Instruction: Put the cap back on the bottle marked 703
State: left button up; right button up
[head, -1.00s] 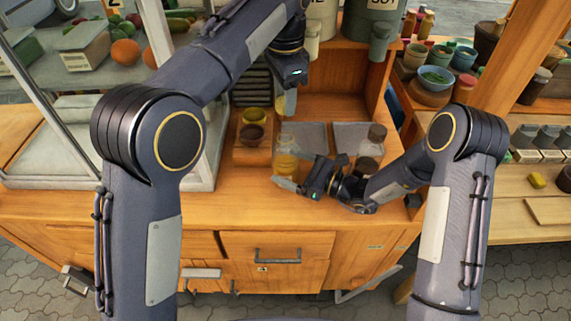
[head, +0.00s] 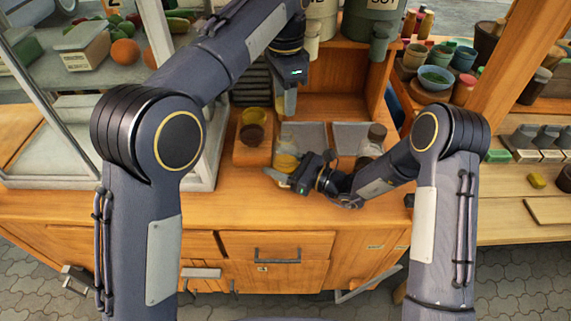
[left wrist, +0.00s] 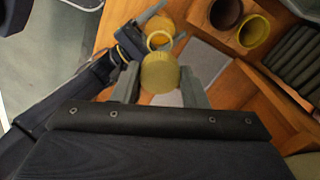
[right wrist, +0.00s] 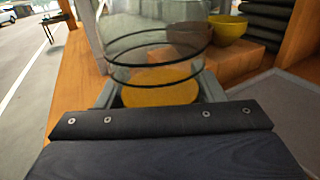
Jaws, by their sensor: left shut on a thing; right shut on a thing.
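A clear bottle with yellow contents (head: 286,161) stands on the wooden counter. My right gripper (head: 279,177) is shut around its side; the right wrist view shows the glass, two dark rings and the yellow contents (right wrist: 160,90) between the fingers. No number is readable on it. My left gripper (head: 286,108) points down above the bottle. In the left wrist view (left wrist: 160,88) it is shut on a round, ribbed yellow cap (left wrist: 160,73). The bottle's open mouth (left wrist: 158,41) shows beyond the cap, apart from it in that view. I cannot make out the cap in the head view.
A yellow bowl (head: 256,115) and a brown bowl (head: 252,134) sit in a wooden holder left of the bottle. Grey mats (head: 300,135) lie behind it. Counter is clear in front.

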jog(key=c, duration=0.3)
pick_arm(q)
jog(key=shift+f, duration=2.5)
jog(key=shift+f, duration=0.9)
jog(key=shift+f, duration=0.55)
